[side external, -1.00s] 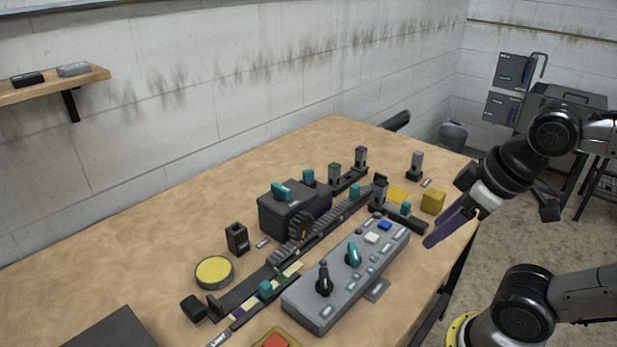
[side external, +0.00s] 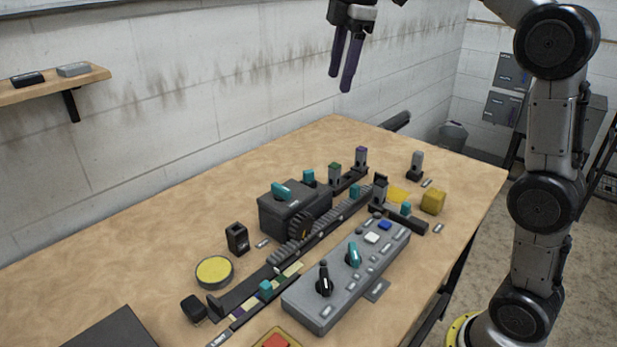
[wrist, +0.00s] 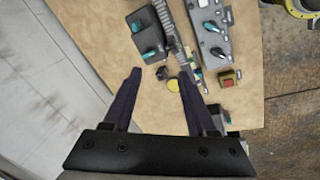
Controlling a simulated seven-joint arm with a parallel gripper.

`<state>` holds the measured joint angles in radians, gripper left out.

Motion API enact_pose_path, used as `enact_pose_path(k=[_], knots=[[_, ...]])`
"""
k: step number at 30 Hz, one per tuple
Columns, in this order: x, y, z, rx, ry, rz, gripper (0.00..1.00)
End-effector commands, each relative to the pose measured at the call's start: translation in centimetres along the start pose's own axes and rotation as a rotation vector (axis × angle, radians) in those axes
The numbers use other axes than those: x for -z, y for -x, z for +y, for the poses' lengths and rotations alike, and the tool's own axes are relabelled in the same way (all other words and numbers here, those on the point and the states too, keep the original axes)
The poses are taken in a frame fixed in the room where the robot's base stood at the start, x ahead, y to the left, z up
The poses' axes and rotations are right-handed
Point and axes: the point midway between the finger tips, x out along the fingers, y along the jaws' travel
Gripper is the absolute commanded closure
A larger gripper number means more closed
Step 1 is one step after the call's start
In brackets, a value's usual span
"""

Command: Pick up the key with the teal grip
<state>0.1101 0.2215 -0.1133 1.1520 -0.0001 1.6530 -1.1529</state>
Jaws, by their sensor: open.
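My gripper (side external: 340,83) is raised high above the table near the wall, fingers pointing down, open and empty. In the wrist view my gripper (wrist: 159,73) shows its two purple fingers spread apart. Several teal parts are in view, and I cannot tell for certain which is the key's grip.
A grey console (side external: 330,305) with a black lever (side external: 324,280) and teal knob (side external: 353,254) stands in front of a toothed rack (side external: 325,224). A yellow disc (side external: 214,271), black socket (side external: 237,238) and yellow block (side external: 433,201) stand around. The table's back left is clear.

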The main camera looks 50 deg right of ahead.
Motion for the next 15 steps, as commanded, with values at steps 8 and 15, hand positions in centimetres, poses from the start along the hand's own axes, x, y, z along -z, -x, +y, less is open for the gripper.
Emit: enact_pose_path(k=[8, 15], knots=[[0.9, -7.7, 8.4, 0.093, 0.052, -0.045, 0.43], [0.3, -15.4, 11.8, 0.168, 0.018, -0.077, 0.43]])
